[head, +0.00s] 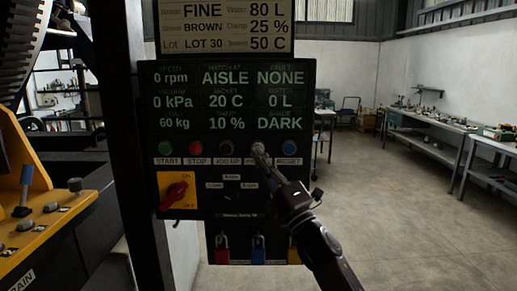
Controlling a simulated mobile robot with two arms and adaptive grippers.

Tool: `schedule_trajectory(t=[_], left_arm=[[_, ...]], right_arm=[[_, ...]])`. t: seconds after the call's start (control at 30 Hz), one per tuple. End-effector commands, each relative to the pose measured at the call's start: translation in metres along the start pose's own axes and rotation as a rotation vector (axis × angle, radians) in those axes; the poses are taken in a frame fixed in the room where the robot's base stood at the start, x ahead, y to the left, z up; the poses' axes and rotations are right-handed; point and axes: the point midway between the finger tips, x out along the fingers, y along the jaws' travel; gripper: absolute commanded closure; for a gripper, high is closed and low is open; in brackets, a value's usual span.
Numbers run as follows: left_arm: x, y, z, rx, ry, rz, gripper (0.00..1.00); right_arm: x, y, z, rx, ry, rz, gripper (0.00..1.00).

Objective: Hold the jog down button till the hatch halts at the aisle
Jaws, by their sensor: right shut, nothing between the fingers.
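A black control panel (175,130) stands in front of me. Its display (225,78) reads "HATCH AT AISLE", 0 rpm, and shade DARK. Below it is a button row: green START (166,148), red STOP (196,148), dark JOG UP (227,148), and blue RESET (289,147). My right gripper (260,152) is shut and empty, its tips over the spot between JOG UP and RESET. The button there and most of its label are hidden; I cannot tell whether the tips press it. The hatch is not recognisable in view. My left gripper is not in view.
A red rotary switch on a yellow plate (165,200) sits below START. A yellow console (62,215) with a lever is at left. Workbenches (440,130) line the right; the floor between is clear.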

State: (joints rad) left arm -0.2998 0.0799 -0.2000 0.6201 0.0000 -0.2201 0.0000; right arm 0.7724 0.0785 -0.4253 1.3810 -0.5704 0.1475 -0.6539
Motion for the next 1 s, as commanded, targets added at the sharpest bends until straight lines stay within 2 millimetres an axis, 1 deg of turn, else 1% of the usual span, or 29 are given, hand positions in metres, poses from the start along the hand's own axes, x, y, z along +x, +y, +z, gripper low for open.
schedule_trajectory(t=[0.27, 0.5, 0.7, 1.0], left_arm=[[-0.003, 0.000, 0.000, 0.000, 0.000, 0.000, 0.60], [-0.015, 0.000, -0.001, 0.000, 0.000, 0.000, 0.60], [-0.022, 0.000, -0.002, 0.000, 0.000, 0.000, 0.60], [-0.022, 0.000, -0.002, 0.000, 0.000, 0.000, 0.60]], right_arm=[[-0.002, 0.003, -0.002, -0.001, 0.001, 0.000, 1.00], [-0.018, 0.016, -0.013, 0.000, 0.001, 0.001, 1.00], [-0.031, 0.024, -0.022, -0.001, 0.000, 0.000, 1.00], [-0.035, 0.025, -0.025, -0.001, 0.000, 0.001, 1.00]])
